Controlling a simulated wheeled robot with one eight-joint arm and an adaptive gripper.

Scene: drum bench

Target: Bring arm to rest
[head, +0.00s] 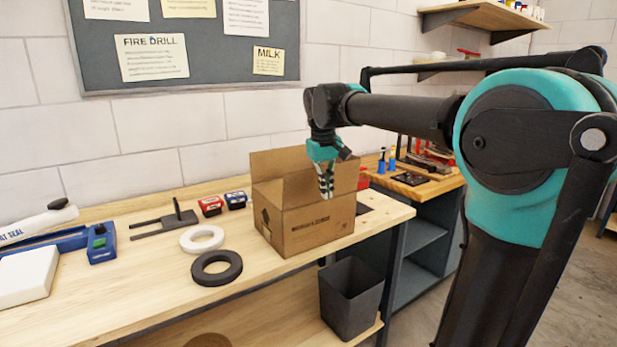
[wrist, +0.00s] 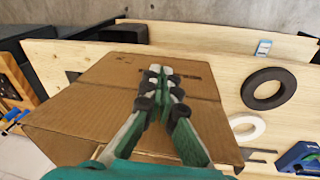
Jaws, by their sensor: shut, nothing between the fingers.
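My arm reaches in from the right in the head view, and my gripper (head: 326,192) points down at the cardboard box. In the wrist view my gripper (wrist: 166,72) has its fingertips together with nothing between them. The open-flapped cardboard box (head: 305,228) stands on the wooden bench near its right end. In the head view the fingers overlap the box's upper part; whether they touch it I cannot tell. In the wrist view the brown box (wrist: 95,95) fills the area behind the fingers.
A dark bin (head: 350,302) sits below. A second bench (head: 440,190) stands right.

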